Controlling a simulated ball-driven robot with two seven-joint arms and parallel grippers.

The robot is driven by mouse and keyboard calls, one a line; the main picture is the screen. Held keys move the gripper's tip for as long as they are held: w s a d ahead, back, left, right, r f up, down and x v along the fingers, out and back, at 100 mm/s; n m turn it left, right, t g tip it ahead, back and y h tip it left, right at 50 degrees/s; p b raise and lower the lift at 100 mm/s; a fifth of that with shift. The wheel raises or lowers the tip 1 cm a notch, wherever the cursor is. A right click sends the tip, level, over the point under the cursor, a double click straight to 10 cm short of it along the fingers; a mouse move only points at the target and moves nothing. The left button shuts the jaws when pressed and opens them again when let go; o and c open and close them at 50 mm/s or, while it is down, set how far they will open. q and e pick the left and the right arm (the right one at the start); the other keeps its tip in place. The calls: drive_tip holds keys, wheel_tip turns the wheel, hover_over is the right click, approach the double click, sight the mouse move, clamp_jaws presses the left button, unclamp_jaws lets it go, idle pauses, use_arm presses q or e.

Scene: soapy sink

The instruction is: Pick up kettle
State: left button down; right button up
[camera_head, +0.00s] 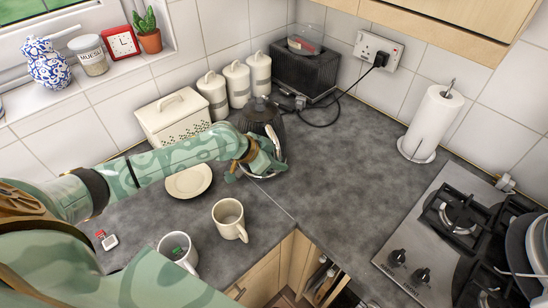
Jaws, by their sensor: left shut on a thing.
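The dark kettle (259,112) stands on the grey worktop near the back corner, in front of the white canisters. My left arm comes in from the left and reaches across to it. My left gripper (260,162) is at the kettle's near side and shut on the kettle, around its handle area. The gripper and wrist hide much of the kettle's lower part, so I cannot tell whether its base touches the worktop. My right gripper is not in view.
A cream plate (189,182) and two mugs (229,219) (178,252) are near my left arm. A bread bin (173,118), toaster (305,75), paper towel roll (431,122) and gas hob (435,235) surround the worktop. The worktop right of the kettle is clear.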

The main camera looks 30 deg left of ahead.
sight(278, 153)
use_arm(q)
drive_tip(key=shift+w+r, duration=0.15)
drive_tip(key=shift+r, duration=0.5)
wheel_tip(278, 153, up, 2)
drive_tip(key=shift+r, duration=0.1)
drive_tip(key=s+d+r+p, duration=0.1)
drive_tip(key=s+d+r, duration=0.1)
drive_tip(key=s+r, duration=0.2)
drive_tip(key=s+d+r+p, duration=0.2)
drive_tip(key=s+r, duration=0.3)
drive_tip(key=s, duration=0.4)
drive_tip(key=shift+s+d+r, duration=0.15)
drive_tip(key=shift+s+d, duration=0.05)
drive_tip(key=shift+d, duration=0.15)
